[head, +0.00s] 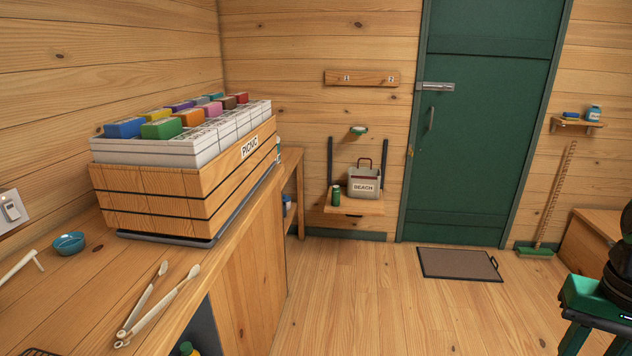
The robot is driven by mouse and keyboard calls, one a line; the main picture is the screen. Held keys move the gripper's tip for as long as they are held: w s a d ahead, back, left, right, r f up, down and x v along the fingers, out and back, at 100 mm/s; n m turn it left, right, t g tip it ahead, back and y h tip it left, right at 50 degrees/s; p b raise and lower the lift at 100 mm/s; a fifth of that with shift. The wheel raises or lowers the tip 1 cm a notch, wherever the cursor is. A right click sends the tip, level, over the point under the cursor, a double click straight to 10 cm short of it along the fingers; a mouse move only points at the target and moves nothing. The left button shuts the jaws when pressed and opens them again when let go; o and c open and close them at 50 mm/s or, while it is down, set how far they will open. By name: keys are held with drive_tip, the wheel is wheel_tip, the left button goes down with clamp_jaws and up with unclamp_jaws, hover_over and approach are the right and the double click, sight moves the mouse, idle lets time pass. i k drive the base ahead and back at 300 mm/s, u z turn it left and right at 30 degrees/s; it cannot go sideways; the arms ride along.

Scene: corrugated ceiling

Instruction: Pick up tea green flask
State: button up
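A small dark green cylinder (336,195) with a paler top stands upright on a low wooden wall shelf (345,211) near the back wall. It looks like a flask or a can; at this size I cannot tell which. It is just left of a grey bag marked BEACH (363,187) with a red handle. A green bottle with a yellow cap (187,348) shows only its top below the counter at the bottom edge. I cannot tell if either is the tea green flask. My gripper is not in view.
The wooden counter (85,290) on the left holds a PICNIC crate (150,200), a blue bowl (69,244) and tongs (155,305). Open floor (370,300) leads to a dark mat (459,264) and green door (487,120).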

sight(336, 191)
drive_tip(key=z, duration=0.1)
drive_tip(key=i, duration=3.2)
drive_tip(key=z, duration=0.15)
